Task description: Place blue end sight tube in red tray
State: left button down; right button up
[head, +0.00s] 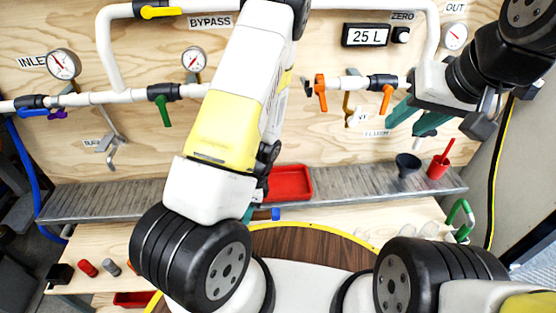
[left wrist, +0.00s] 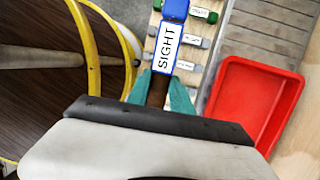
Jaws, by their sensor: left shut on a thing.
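The sight tube (left wrist: 166,48), with a white "SIGHT" label and a blue end, is between the teal fingers of my left gripper (left wrist: 160,95) in the left wrist view. The gripper is shut on it. In the head view my left arm hides most of this; a blue end (head: 275,214) shows beside the arm. The red tray (head: 291,183) sits on the grey ledge, and in the left wrist view the red tray (left wrist: 222,112) is to the right of the tube, apart from it and empty. My right gripper (head: 413,117) is open and empty near the panel at right.
A grey ledge (head: 345,183) runs below the wooden panel of pipes, valves and gauges. A round brown table (head: 300,242) with a yellow rim is in front. Small labelled parts (left wrist: 190,43) lie near the tube.

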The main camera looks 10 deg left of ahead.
pick_arm(q)
jog(key=w, duration=0.5)
jog(key=w+d+f, duration=0.1)
jog(key=w, duration=0.9)
jog(key=shift+w+d+f, duration=0.2)
jog(key=shift+w+f, duration=0.2)
jog(key=shift+f, duration=1.6)
jog(key=shift+f, duration=0.1)
jog(key=c, duration=1.1)
grip_release()
jog(key=shift+f, duration=0.1)
jog(key=shift+c, duration=0.2)
jog(key=v, duration=0.8)
jog(key=shift+f, duration=0.1)
